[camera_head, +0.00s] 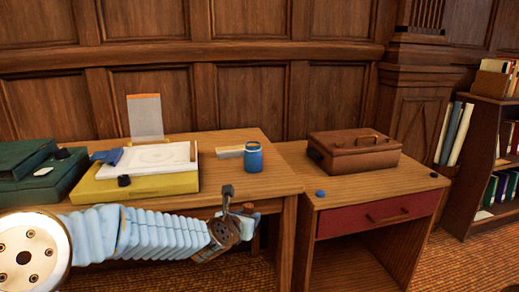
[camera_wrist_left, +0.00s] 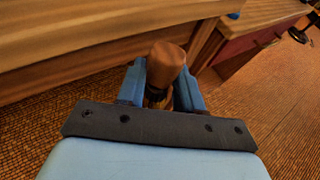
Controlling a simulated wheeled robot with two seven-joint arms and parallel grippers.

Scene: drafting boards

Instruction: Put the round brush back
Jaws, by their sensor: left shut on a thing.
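My left gripper (camera_head: 245,212) is in front of the front edge of the left desk, below the blue jar. In the left wrist view the blue fingers of the gripper (camera_wrist_left: 160,92) are shut on a brown, round-ended thing (camera_wrist_left: 167,60), which I take to be the round brush. My right gripper is not in view.
The left desk (camera_head: 228,188) also carries a yellow box (camera_head: 150,186) with papers, a green case (camera_head: 62,178) and a pale block (camera_head: 230,151). A brown case (camera_head: 355,152) and a small blue object (camera_head: 320,193) rest on the right cabinet (camera_head: 400,186). The desk front near the jar is clear.

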